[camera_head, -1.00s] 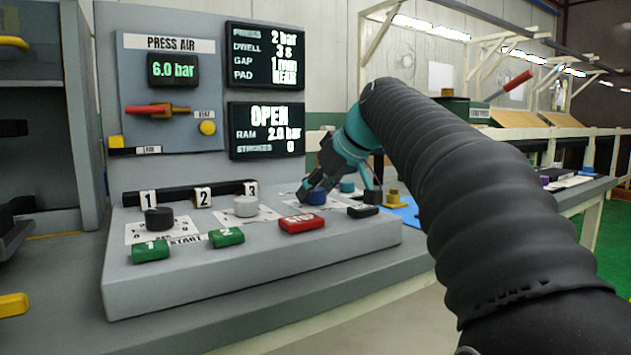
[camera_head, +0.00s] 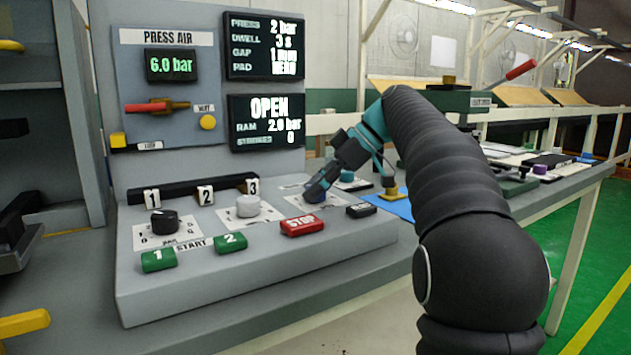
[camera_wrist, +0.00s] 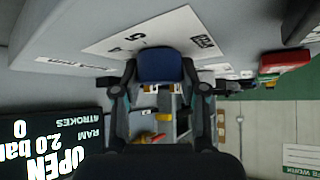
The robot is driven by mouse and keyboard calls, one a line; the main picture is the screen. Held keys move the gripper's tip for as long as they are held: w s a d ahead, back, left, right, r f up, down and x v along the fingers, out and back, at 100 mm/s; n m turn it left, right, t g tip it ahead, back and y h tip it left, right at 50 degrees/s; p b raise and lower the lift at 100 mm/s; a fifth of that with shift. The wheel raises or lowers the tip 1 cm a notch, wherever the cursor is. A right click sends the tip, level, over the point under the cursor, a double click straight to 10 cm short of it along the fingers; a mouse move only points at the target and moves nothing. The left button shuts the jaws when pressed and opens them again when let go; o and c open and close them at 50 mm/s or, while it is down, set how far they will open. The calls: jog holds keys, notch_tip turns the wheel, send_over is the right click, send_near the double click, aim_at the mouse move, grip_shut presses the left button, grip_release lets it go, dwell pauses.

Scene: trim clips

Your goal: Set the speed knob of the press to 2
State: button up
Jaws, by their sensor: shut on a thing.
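The press panel (camera_head: 250,255) carries three dials: a black knob (camera_head: 164,222) at left, a light grey knob (camera_head: 248,206) in the middle and a blue knob (camera_head: 316,197) at right. My gripper (camera_head: 318,189) is at the blue knob and partly hides it. In the wrist view the blue knob (camera_wrist: 160,66) sits between the two fingers of my gripper, which are shut on its sides. Its white dial plate (camera_wrist: 140,38) shows upside down with a 4 and a 5. The knob's pointer and name are not readable.
The panel has green START buttons (camera_head: 230,243) and a red STOP button (camera_head: 302,225); a black button (camera_head: 361,210) is near my gripper. The lower display (camera_head: 266,122) reads OPEN, 2.0 bar, 0.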

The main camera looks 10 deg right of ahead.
jog(key=shift+n+g, duration=0.4)
jog(key=o, duration=1.2)
jog(key=shift+c, duration=0.2)
jog(key=shift+v, duration=3.65)
